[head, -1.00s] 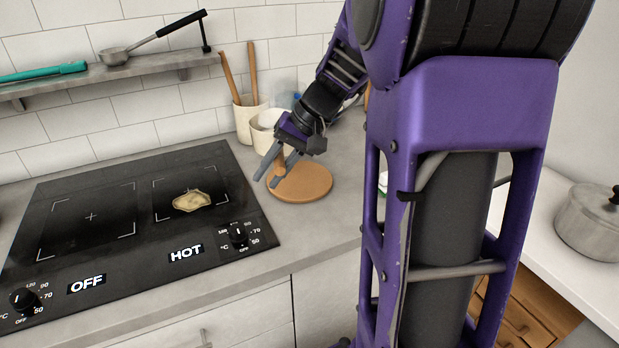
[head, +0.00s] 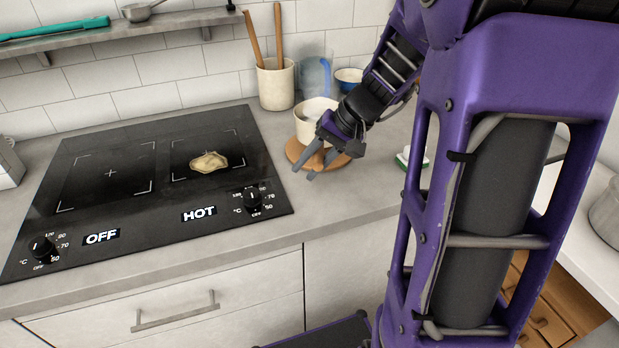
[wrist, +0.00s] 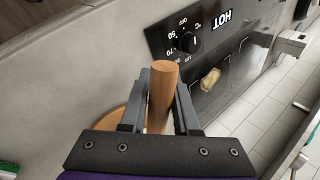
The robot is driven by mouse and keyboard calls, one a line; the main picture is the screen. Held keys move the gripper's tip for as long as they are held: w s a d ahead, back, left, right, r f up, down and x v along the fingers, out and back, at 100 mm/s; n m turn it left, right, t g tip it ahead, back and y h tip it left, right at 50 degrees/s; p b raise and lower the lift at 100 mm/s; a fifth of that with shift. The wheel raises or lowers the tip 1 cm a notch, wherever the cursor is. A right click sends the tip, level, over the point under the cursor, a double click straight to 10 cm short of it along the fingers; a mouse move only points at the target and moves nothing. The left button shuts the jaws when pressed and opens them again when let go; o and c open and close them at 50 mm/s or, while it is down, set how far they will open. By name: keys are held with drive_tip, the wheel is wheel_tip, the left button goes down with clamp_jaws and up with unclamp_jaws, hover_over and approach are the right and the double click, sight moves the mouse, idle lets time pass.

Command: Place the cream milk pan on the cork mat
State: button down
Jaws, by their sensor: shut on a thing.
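The cream milk pan (head: 316,117) is upright behind my gripper in the head view, overlapping the back edge of the round cork mat (head: 294,152). I cannot tell whether its base touches the mat. My gripper (head: 311,168) is shut on the pan's wooden handle, over the mat. In the wrist view the handle (wrist: 163,88) stands between the two fingers of my gripper (wrist: 157,105). The cork mat (wrist: 108,126) shows there to the left of the fingers. The pan's body is hidden in the wrist view.
The black hob (head: 130,190) is left of the mat, with a HOT label and a tan patch (head: 208,161) on its right zone. A utensil crock (head: 276,85), a clear blue jug (head: 317,76) and a blue bowl (head: 348,80) stand behind. A sponge (head: 405,157) lies right.

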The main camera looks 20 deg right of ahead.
wheel_tip(320, 180, down, 3)
drive_tip(key=shift+f, duration=0.15)
drive_tip(key=c, duration=0.7)
unclamp_jaws()
drive_tip(key=shift+o, duration=0.2)
drive_tip(key=p+v, duration=0.1)
drive_tip(key=v, duration=1.1)
drive_tip(key=shift+a, duration=0.1)
